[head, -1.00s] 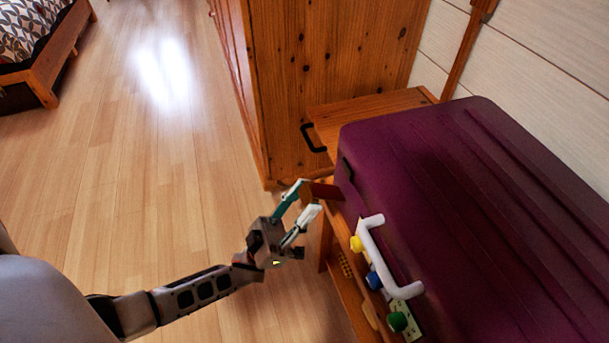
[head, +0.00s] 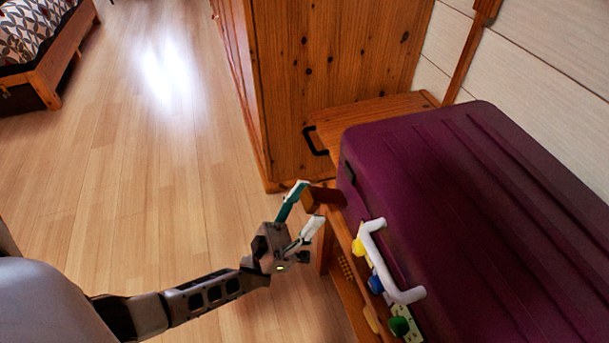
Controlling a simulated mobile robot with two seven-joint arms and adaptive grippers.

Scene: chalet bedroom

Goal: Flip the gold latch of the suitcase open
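A purple suitcase (head: 450,220) lies on a wooden bench at the right. Its near-left side has a white handle (head: 385,265) and yellow (head: 358,247), blue (head: 375,284) and green (head: 398,326) round parts. I cannot make out the gold latch for certain. My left gripper (head: 311,201) is open and empty, left of the suitcase's far front corner and apart from it. Its fingertips are near the end of a brown wooden piece (head: 322,197); I cannot tell whether they touch it. My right gripper is not in view.
A wooden cabinet (head: 325,75) stands behind, with a lower wooden piece with a black handle (head: 314,140) beside the suitcase. A wall (head: 540,50) closes off the right. The floor (head: 140,170) at left is clear up to a bed (head: 45,60).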

